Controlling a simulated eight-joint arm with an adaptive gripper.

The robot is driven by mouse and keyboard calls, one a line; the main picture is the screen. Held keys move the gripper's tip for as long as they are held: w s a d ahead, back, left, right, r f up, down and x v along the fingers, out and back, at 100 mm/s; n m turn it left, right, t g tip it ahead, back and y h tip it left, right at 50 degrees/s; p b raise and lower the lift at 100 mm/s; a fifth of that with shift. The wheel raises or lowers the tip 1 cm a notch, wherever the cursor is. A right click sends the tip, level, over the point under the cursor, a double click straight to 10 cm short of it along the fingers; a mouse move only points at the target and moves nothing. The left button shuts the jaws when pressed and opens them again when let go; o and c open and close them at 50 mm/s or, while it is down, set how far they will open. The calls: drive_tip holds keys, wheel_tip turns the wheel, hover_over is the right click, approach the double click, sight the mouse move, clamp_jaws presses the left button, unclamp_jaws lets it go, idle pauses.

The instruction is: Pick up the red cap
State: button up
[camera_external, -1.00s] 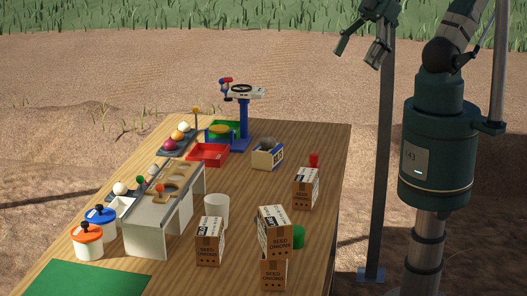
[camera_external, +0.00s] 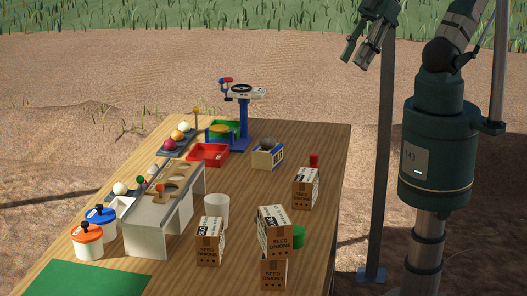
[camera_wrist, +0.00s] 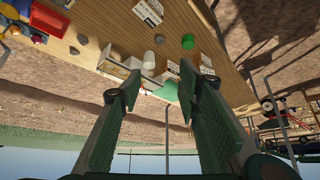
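A small red cap (camera_external: 314,160) stands near the right edge of the wooden table, just behind a brown carton (camera_external: 305,188). The carton partly hides its lower part. I cannot make it out in the wrist view. My gripper (camera_external: 356,60) is high above the ground, right of the table's far end and well away from the cap. In the wrist view, my gripper (camera_wrist: 158,88) has its two green fingers spread apart with nothing between them.
More cartons (camera_external: 273,232) stand at the near right, with a green cylinder (camera_external: 298,237) beside them. A white slotted stand (camera_external: 148,229), white cup (camera_external: 216,210), red tray (camera_external: 208,154) and blue scale post (camera_external: 244,128) occupy the left and back. The right-middle tabletop (camera_external: 250,192) has free room.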

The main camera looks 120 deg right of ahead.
drive_tip(key=w+d+f+m+g+b, duration=0.1)
drive_tip(key=d+f+m+g+b, duration=0.15)
drive_tip(key=d+f+m, duration=0.4)
drive_tip(key=w+d+f+m+g+b, duration=0.1)
drive_tip(key=d+f+m+b, duration=0.2)
drive_tip(key=f, duration=0.6)
drive_tip(key=m+g+b, duration=0.3)
drive_tip(key=m+b, duration=0.3)
hover_over(312, 154)
drive_tip(key=f, duration=1.5)
drive_tip(key=shift+w+a+f, duration=0.1)
drive_tip(key=shift+w+a, duration=0.05)
drive_tip(key=shift+a, duration=0.2)
drive_tip(key=shift+s+d+f+m+g, duration=0.2)
drive_tip(key=shift+f+m+g, duration=0.05)
drive_tip(key=shift+f+m, duration=0.15)
drive_tip(key=shift+f, duration=1.3)
drive_tip(key=shift+w+f+b, duration=0.15)
drive_tip(key=shift+f+b, duration=0.85)
drive_tip(key=shift+f, duration=1.6)
